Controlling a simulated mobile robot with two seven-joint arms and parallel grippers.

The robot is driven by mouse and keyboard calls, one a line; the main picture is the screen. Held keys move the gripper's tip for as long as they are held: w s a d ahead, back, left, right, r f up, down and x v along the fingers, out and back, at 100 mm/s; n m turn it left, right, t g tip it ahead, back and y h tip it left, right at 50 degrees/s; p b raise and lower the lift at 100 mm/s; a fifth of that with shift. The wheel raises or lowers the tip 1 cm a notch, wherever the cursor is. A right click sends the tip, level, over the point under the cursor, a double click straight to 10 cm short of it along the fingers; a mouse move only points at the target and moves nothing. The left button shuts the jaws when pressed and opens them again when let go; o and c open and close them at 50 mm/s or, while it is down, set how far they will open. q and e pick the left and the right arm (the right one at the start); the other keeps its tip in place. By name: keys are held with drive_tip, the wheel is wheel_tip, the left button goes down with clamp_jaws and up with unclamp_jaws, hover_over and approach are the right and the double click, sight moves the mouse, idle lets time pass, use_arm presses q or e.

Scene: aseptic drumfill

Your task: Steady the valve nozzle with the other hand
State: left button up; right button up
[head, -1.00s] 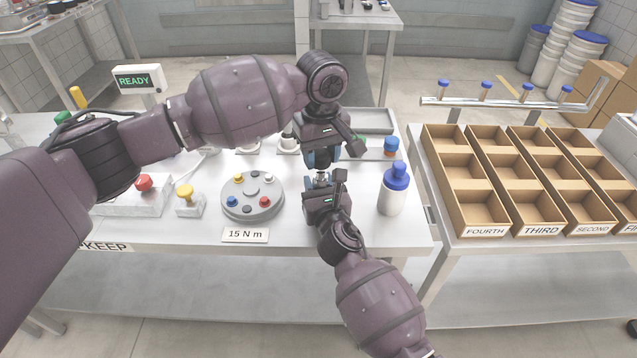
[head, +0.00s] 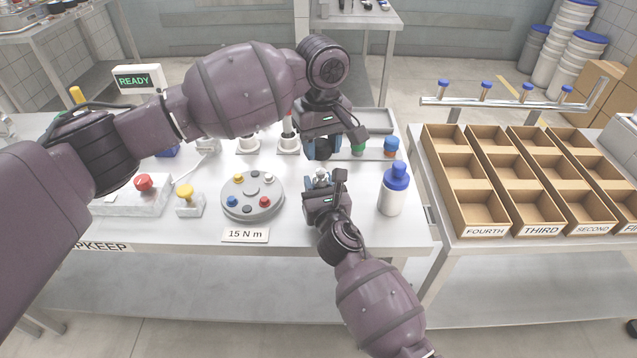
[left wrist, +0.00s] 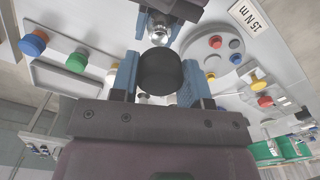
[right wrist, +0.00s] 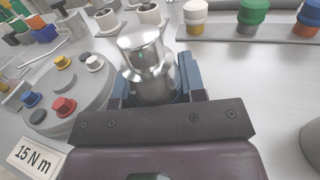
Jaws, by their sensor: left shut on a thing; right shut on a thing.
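The valve nozzle, a shiny metal piece (right wrist: 147,62), stands upright between the fingers of my right gripper (head: 321,185), which is shut on it. The nozzle also shows in the left wrist view (left wrist: 158,28). My left gripper (head: 323,148) is above and behind it in the head view, shut on a round black piece (left wrist: 160,70). In the left wrist view a gap shows between the black piece and the nozzle. The nozzle's lower part is hidden by my right gripper.
A grey disc (head: 252,209) with coloured knobs and a "15 N m" sign (head: 245,235) are left of the nozzle. A white bottle with a blue cap (head: 393,190) stands close on the right. A rack with coloured caps (head: 373,155) lies behind. Cardboard bins (head: 465,205) fill the right table.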

use_arm(q)
drive_tip(key=s+d+r, duration=0.2)
drive_tip(key=s+r, duration=0.1)
drive_tip(key=s, duration=0.4)
drive_tip(key=shift+s+r, duration=0.25)
drive_tip(key=shift+r, duration=0.15)
use_arm(e)
drive_tip(key=shift+d+f, duration=0.1)
drive_tip(key=shift+f, duration=0.3)
drive_tip(key=o, duration=1)
drive_tip(key=shift+o, duration=0.5)
drive_tip(key=shift+r, duration=0.2)
drive_tip(key=v, duration=1.2)
